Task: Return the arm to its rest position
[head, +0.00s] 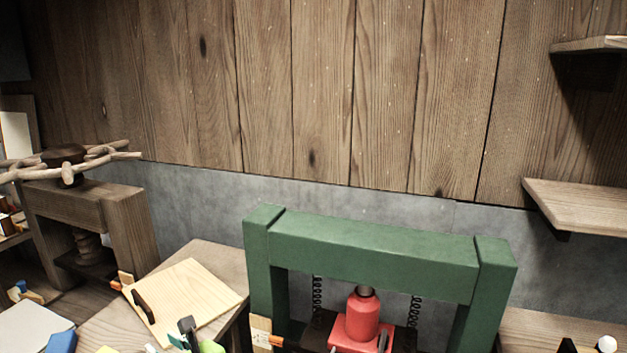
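I cannot clearly make out either of my grippers. A small black piece (187,326) at the bottom edge, beside a bright green shape, may be part of my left gripper or a tool. Its fingers cannot be told apart, so open or shut does not show. No part of my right gripper is clear. A pale wooden board (197,292) with a dark handle-like bar (144,305) lies on a wooden table at the lower left.
A green press frame (375,240) stands at the lower middle, with a red jack (362,318) and springs inside. A wooden screw press (85,205) stands at left. Shelves (585,197) jut from the right wall. The plank wall (320,90) is bare.

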